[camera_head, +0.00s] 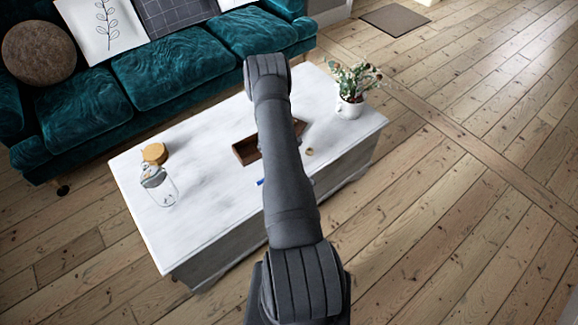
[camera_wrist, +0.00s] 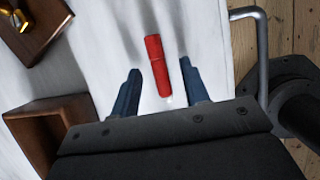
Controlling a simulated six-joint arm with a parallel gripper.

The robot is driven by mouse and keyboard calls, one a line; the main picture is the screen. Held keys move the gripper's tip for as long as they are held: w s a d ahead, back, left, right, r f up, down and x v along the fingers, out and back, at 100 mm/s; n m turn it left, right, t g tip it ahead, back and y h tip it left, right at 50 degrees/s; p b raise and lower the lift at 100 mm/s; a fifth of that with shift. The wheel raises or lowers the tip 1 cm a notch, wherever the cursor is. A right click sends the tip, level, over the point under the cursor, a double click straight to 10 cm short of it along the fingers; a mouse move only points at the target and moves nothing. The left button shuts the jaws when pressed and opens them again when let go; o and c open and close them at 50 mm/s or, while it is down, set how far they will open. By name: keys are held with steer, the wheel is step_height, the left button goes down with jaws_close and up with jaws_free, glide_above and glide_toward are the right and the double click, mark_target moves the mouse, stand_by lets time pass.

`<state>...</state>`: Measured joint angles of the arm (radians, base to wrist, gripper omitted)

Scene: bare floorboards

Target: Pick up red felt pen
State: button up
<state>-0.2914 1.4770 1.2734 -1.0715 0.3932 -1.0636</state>
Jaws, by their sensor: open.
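In the wrist view the red felt pen (camera_wrist: 157,66) lies on the white tabletop (camera_wrist: 110,30). My gripper (camera_wrist: 160,82) is open, with one blue finger on each side of the pen. The pen's near end lies between the fingertips, and gaps show on both sides, so the fingers look apart from it. In the head view my arm hides the pen and most of the gripper; only a small blue bit (camera_head: 261,182) shows beside the arm.
A wooden tray (camera_head: 246,152) sits on the table, partly behind my arm. A teal sofa (camera_head: 170,75) is behind the table. A metal handle-like bar (camera_wrist: 262,50) is at the right in the wrist view.

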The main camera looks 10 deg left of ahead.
jaws_close()
